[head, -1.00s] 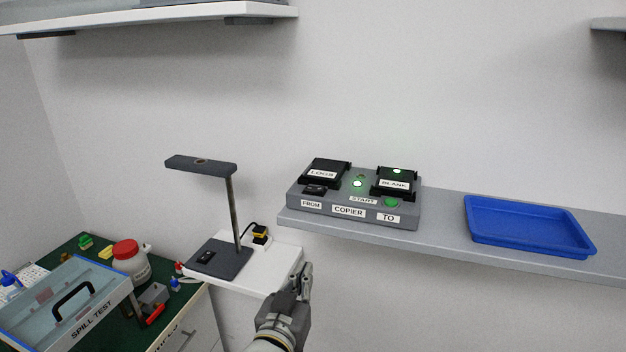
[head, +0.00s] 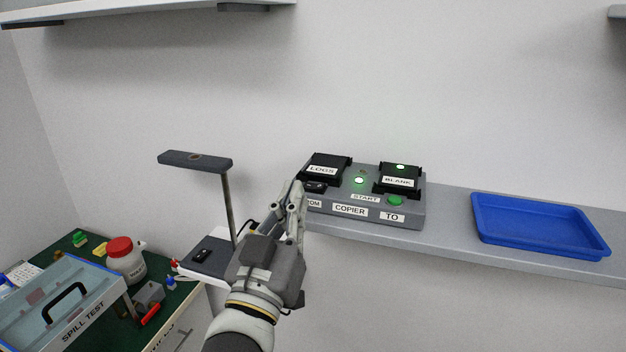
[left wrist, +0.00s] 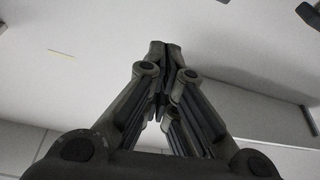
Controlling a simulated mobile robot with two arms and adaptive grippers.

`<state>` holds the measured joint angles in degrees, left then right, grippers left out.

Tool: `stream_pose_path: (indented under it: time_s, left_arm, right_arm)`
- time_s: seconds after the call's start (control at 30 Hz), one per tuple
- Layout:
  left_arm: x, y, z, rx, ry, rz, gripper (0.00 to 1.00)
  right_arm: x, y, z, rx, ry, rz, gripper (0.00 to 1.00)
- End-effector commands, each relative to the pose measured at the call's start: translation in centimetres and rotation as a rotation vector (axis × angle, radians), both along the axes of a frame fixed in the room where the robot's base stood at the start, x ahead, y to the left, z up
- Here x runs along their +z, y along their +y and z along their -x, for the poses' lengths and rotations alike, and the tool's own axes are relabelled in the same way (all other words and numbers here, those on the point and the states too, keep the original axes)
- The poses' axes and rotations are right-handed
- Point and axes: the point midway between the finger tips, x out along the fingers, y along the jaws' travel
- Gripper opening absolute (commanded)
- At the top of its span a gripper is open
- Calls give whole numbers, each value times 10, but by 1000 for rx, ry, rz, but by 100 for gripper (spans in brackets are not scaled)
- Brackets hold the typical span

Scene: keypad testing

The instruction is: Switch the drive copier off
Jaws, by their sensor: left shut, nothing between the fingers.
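The drive copier (head: 418,214) is a grey sloped box on the wall shelf in the head view. A black drive labelled LOGS (head: 324,168) sits in its left slot and one labelled BLANK (head: 397,180) in its right slot. Green lights glow between the drives and on the BLANK drive. A black rocker switch (head: 315,187) lies below the LOGS drive, above the partly hidden FROM label. My left gripper (head: 298,187) is shut and empty, its tips just left of the switch in the picture; I cannot tell if they touch. The left wrist view shows the closed fingers (left wrist: 163,48).
A blue tray (head: 478,236) lies on the shelf (head: 445,244) right of the copier. A lamp-like stand (head: 228,200) is close left of my gripper. A SPILL TEST box (head: 100,322) and a red-capped jar (head: 125,262) stand on the green bench at lower left.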

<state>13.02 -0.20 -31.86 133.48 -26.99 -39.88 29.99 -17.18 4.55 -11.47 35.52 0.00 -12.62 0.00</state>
Motion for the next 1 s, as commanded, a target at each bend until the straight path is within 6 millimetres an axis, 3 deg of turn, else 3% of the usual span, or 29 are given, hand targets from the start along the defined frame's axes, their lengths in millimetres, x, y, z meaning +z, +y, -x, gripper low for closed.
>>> stream_pose_path:
  time_s: [0.53, 0.7, 1.0]
  left_arm:
    - [35, -24, -87, 2, 0, -2, 0]
    - [5, -27, -86, 1, 5, 0, 0]
    - [-9, -28, -85, 1, 0, 1, 0]
  right_arm:
    - [37, 0, 1, 0, 1, 0, 0]
    - [37, 0, 1, 0, 1, 0, 0]
    - [38, 0, 1, 0, 1, 0, 0]
